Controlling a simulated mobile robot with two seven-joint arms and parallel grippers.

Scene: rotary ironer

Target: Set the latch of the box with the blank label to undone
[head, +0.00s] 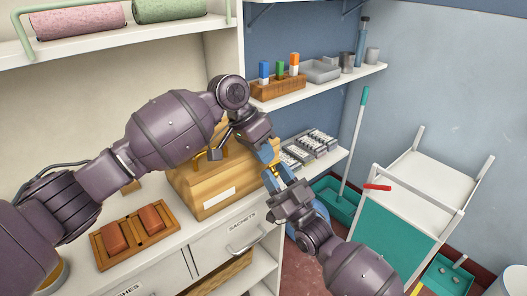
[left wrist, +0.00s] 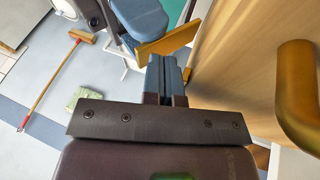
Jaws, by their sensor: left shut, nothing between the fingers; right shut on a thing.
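The wooden box (head: 190,180) stands on the white counter with a blank white label (head: 219,198) on its front. A brass handle (head: 217,153) shows on its top. In the left wrist view, a flat brass-coloured latch plate (left wrist: 170,40) sticks out at an angle beside the box wall (left wrist: 238,60). My right gripper (head: 273,176) is shut on that plate at the box's right end; its blue-grey finger (left wrist: 140,18) covers the plate's outer end. My left gripper (head: 264,150) is shut and empty, close to the plate; its fingertips (left wrist: 166,66) show there too. The latch's mount is hidden.
A tray with two reddish-brown blocks (head: 132,232) lies on the counter, left of the box. A drawer labelled SACHETS (head: 235,240) is below. Shelves with small items (head: 277,90) are behind. A white and teal cart (head: 415,190) stands at right.

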